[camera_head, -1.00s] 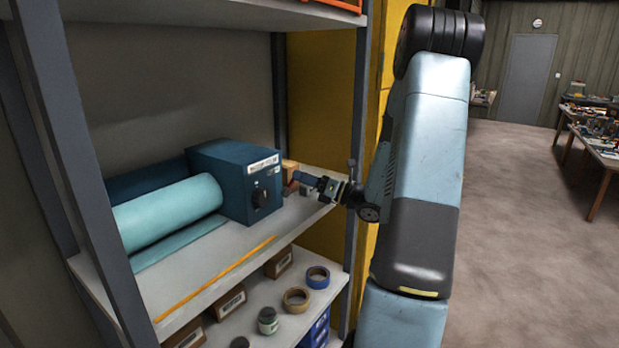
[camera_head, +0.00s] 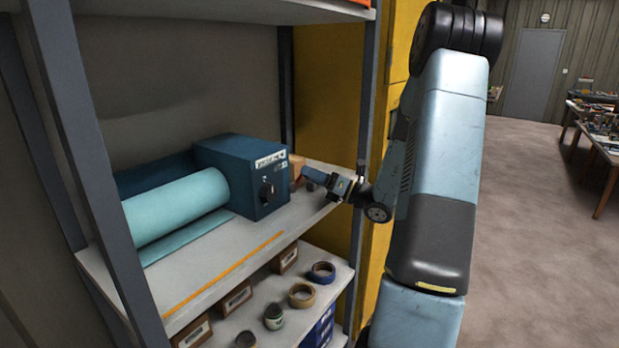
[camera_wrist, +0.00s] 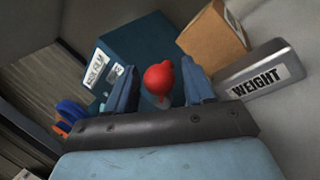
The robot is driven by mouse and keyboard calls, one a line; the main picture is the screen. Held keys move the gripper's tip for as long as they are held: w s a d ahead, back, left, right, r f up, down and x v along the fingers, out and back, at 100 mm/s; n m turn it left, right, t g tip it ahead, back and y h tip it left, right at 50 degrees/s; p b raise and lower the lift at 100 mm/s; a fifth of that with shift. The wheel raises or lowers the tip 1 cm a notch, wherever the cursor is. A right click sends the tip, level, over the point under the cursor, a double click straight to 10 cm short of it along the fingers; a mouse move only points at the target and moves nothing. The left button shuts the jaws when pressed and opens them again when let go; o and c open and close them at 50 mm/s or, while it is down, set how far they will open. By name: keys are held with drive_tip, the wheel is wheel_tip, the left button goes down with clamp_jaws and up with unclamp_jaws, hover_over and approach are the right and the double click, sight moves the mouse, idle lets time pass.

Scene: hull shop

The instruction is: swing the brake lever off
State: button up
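A dark blue box (camera_head: 243,178) with a white label and a black dial on its front stands on the shelf. In the wrist view its labelled side (camera_wrist: 115,70) is at the upper left. A red ball knob (camera_wrist: 160,78), apparently the brake lever's end, shows there on a short pale stem. My gripper (camera_wrist: 160,68) is open, its two blue fingers on either side of the knob. In the head view my gripper (camera_head: 308,177) is just right of the box; the lever is mostly hidden.
A teal roll (camera_head: 178,205) lies left of the box. A grey block marked WEIGHT (camera_wrist: 256,80) and a cardboard box (camera_wrist: 212,42) sit close to my right finger in the wrist view. A shelf post (camera_head: 362,125) stands beside my wrist. Tape rolls and cartons are on the lower shelf.

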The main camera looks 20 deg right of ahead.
drive_tip(key=shift+s+d+f, duration=0.1)
drive_tip(key=shift+s+d, duration=0.15)
drive_tip(key=shift+d, duration=0.15)
drive_tip(key=v, duration=1.2)
drive_tip(key=shift+s+d+f, duration=0.1)
drive_tip(key=shift+s+d, duration=0.15)
drive_tip(key=shift+s, duration=0.1)
